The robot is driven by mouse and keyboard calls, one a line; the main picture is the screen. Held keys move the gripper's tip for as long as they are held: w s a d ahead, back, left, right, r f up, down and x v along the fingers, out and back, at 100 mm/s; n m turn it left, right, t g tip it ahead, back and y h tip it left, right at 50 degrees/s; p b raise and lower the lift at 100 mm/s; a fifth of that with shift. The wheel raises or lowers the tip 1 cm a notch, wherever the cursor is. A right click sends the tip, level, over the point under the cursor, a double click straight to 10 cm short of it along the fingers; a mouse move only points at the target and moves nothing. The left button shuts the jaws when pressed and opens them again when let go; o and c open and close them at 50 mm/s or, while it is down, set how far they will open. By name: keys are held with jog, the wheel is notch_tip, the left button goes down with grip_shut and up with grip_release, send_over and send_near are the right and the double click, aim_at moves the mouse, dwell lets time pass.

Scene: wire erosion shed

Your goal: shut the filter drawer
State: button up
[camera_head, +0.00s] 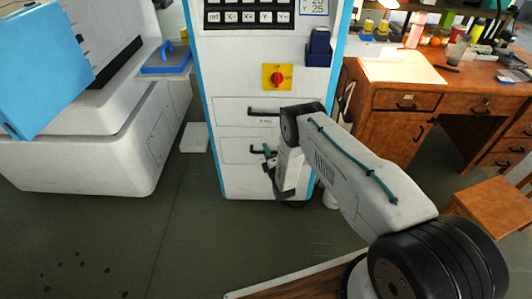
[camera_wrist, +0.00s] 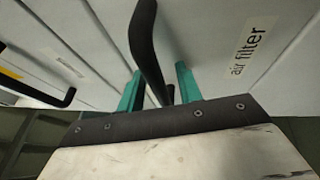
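The filter drawer (camera_head: 234,151) is the lower drawer front on the white cabinet in the head view. Its front also shows in the wrist view (camera_wrist: 215,30), with an "air filter" label (camera_wrist: 248,50). Its black bar handle (camera_wrist: 147,45) passes between the teal fingers of my gripper (camera_wrist: 158,88). The fingers stand apart on either side of the handle, with gaps showing, so they look open around it. In the head view my gripper (camera_head: 268,156) is at this handle, and my arm hides the drawer's right part. I cannot tell how far the drawer stands out.
Above is another drawer (camera_head: 233,109) with a black handle; its handle also shows in the wrist view (camera_wrist: 40,95). A red switch (camera_head: 277,77) sits higher. A white machine (camera_head: 90,155) stands left, a wooden desk (camera_head: 460,103) and stool (camera_head: 495,208) right. Floor (camera_head: 190,235) before the cabinet is clear.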

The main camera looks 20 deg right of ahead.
jog(key=shift+s, duration=0.15)
jog(key=v, duration=0.7)
jog(key=shift+s, duration=0.3)
